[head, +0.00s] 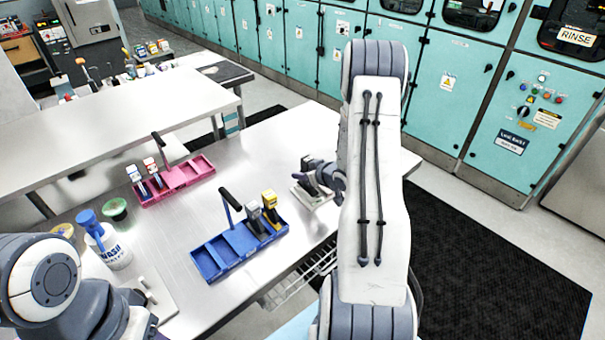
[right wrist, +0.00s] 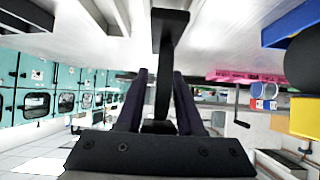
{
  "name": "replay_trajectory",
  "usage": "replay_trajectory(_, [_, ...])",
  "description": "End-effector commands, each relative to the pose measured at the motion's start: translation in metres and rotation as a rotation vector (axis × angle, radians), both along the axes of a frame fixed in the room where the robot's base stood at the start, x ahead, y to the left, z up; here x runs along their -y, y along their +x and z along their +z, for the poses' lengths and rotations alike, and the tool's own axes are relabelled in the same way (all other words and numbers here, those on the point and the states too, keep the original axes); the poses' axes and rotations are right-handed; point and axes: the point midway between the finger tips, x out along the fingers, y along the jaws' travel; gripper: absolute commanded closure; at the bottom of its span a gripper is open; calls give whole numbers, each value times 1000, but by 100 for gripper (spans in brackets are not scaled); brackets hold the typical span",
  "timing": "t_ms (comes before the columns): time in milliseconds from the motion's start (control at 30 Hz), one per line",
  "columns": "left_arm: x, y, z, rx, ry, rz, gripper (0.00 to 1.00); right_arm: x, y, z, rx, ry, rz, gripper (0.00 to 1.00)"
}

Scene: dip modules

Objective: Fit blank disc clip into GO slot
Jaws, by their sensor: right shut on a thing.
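My right gripper (head: 325,177) reaches down over a pale block (head: 318,200) at the table's right side. It is shut on a dark clip (head: 311,186). In the right wrist view, the purple fingers (right wrist: 161,88) pinch this black clip (right wrist: 168,45), which has a wide flat end. I cannot tell whether the clip touches the block. A blue tray (head: 226,268) holds a white-topped clip (head: 253,211) and a yellow-topped clip (head: 269,200), with empty compartments at left. No slot lettering is readable. My left arm enters at lower left; its fingertips are not visible.
A pink tray (head: 187,177) with two clips stands at back left. Metal tabletop is clear between the trays. The blue tray has an upright dark handle (head: 229,205).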

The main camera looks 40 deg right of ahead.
Motion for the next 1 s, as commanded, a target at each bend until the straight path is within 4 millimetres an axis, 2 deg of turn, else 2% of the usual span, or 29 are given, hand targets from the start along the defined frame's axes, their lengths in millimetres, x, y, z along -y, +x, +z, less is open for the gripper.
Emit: replay_trajectory(1000, [0, 0, -20, 0, 0, 0, 50, 0, 0, -24, 0, 0, 0, 100])
